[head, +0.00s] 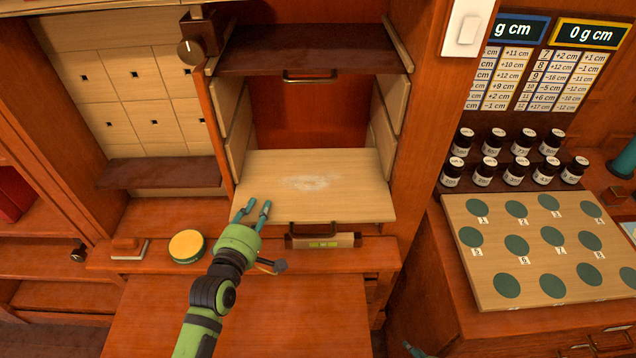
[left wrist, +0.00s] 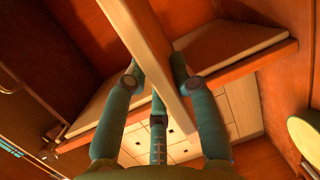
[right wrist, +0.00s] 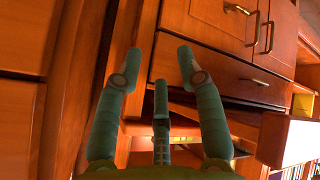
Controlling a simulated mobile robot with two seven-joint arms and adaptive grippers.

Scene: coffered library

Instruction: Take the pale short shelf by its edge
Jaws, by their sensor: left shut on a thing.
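The pale short shelf (head: 345,200) is a light wooden board with a whitish smudge, lying in the open bay of the cabinet. My left gripper (head: 251,209) is at its front edge, near the left corner. In the left wrist view the shelf's edge (left wrist: 168,75) runs between the fingers of my left gripper (left wrist: 158,70), which is shut on it with a finger on each face. My right gripper (right wrist: 156,55) is open with nothing between its fingers, away from the shelf; only a bit of it shows at the bottom of the head view.
A dark shelf (head: 310,50) sits above in the same bay, and another dark board (head: 163,172) is at the left. A yellow-topped round tin (head: 187,246) and a spirit level (head: 340,240) lie on the ledge below. A board with green discs (head: 525,290) and several jars stand right.

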